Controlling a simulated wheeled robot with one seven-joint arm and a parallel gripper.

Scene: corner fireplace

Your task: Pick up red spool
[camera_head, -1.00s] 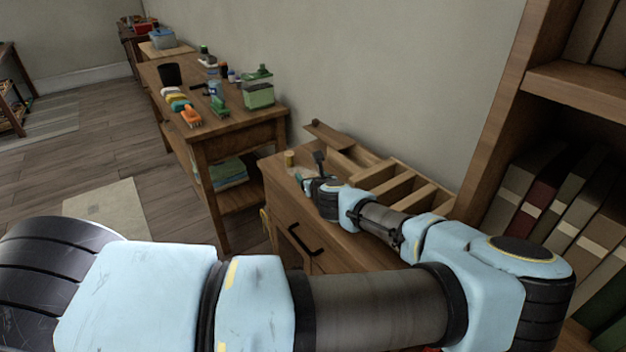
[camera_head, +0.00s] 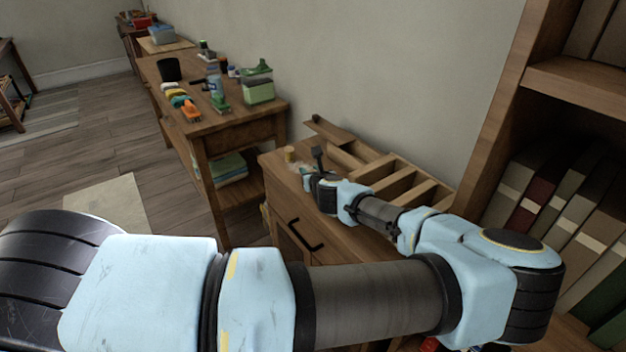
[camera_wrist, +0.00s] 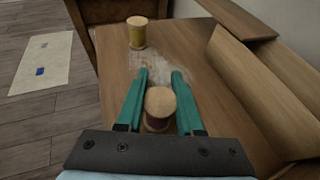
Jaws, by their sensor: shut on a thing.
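In the wrist view a spool (camera_wrist: 159,104) with a pale wooden top and a dark reddish body stands between the teal fingers of my gripper (camera_wrist: 159,82). The fingers are shut on it, close over the wooden cabinet top (camera_wrist: 205,60). Most of its body is hidden under its top and by the fingers. A second spool (camera_wrist: 137,32), with yellow thread, stands upright beyond the fingertips, apart from them. In the head view my arm hides the held spool.
A wooden divided tray (camera_head: 405,188) lies on the cabinet along the wall, right of my gripper. A workbench (camera_head: 235,122) with bottles, a green-lidded box (camera_head: 258,86) and a black cup (camera_head: 168,70) stands beyond. A bookshelf (camera_head: 570,90) rises at the right.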

